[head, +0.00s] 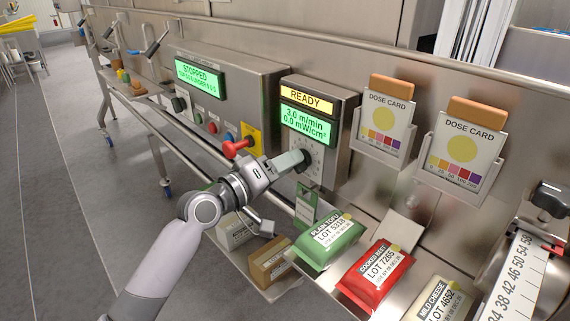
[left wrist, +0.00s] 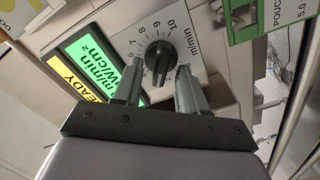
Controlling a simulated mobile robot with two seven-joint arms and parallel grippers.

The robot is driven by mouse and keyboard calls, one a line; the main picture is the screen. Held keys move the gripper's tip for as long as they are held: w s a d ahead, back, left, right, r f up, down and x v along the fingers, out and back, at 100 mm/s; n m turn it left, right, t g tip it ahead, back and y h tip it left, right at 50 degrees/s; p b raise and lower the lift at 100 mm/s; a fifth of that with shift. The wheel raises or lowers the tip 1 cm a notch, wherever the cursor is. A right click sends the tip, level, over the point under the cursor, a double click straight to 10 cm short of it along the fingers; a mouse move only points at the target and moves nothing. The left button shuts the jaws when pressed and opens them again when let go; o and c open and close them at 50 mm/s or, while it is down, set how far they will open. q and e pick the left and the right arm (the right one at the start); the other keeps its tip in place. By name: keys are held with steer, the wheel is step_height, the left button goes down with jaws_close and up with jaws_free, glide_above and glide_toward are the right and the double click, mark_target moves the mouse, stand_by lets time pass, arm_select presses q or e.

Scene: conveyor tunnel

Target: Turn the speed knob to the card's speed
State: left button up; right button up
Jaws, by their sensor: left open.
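The black speed knob (left wrist: 157,58) sits on a white dial marked in m/min in the left wrist view. The numbers 6 to 10 are readable; the lower ones are partly hidden. My left gripper (left wrist: 158,88) is open, with one finger on each side of the knob; I cannot tell whether they touch it. In the head view the left gripper (head: 297,160) is at the dial and covers part of it. The display (head: 306,124) reads 3.0 m/min. A green card (head: 306,208) hangs below; in the left wrist view the green card (left wrist: 258,18) shows "5.0". My right gripper is out of view.
The left panel display (head: 200,78) reads STOPPED. Two dose cards (head: 386,118) hang at right. Green (head: 330,240) and red (head: 376,272) pouches lie below.

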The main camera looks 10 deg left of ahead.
arm_select(q)
steer(key=shift+c, duration=0.3)
jaws_close()
steer(key=shift+m, duration=0.4)
steer(key=m, duration=0.5)
steer(key=m+p, duration=0.1)
steer(key=m, duration=0.9)
steer(key=shift+s+d+p, duration=0.15)
steer(key=shift+d+p, duration=0.15)
steer(key=shift+p, duration=0.05)
steer(key=shift+m, duration=0.3)
